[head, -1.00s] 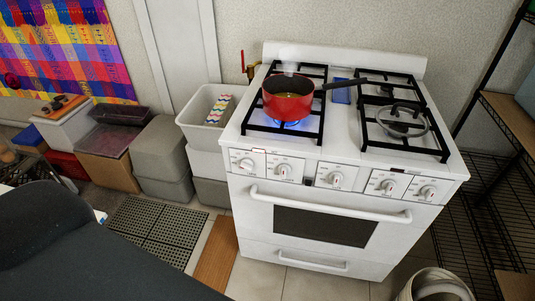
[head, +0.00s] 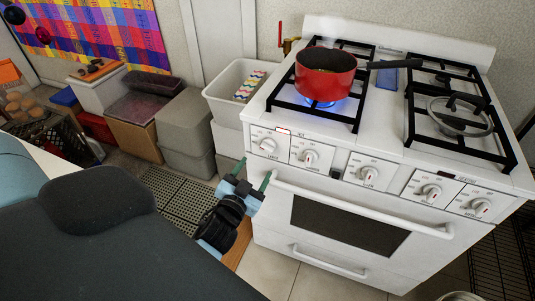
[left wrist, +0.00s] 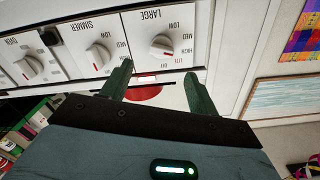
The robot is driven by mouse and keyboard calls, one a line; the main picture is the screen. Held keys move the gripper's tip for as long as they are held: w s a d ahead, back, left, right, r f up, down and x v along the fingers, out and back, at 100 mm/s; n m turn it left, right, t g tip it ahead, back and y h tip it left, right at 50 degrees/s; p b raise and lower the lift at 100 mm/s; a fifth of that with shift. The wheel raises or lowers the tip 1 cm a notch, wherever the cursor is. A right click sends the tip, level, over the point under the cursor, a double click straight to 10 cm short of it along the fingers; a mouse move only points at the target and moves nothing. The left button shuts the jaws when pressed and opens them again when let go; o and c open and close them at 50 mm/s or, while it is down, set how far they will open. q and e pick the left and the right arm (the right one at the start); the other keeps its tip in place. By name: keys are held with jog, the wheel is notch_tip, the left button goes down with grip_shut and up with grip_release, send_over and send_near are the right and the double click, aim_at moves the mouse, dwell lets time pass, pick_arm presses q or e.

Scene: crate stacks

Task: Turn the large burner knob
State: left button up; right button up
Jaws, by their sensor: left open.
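The large burner knob (head: 268,144) is the leftmost white knob on the stove's front panel. In the left wrist view the picture is upside down, and the knob (left wrist: 162,46) sits under the label LARGE, with a red mark on it. My left gripper (head: 253,172) is open and empty, below and slightly left of the knob in the head view. Its two green fingers (left wrist: 158,70) point toward the panel in the wrist view, apart from the knob. My right gripper is not in view.
More knobs, including the simmer knob (head: 310,157), line the panel. The oven handle (head: 350,206) runs below it. A white bin (head: 226,107) stands left of the stove.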

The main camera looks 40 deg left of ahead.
aim_at(266, 149)
pick_arm(q)
jog(key=shift+r+x, duration=0.15)
jog(key=shift+x, duration=1.9)
jog(key=shift+r+x, duration=0.1)
jog(key=shift+x, duration=1.9)
jog(key=shift+a, duration=0.1)
jog(key=shift+c, duration=0.4)
jog(key=c, duration=0.9)
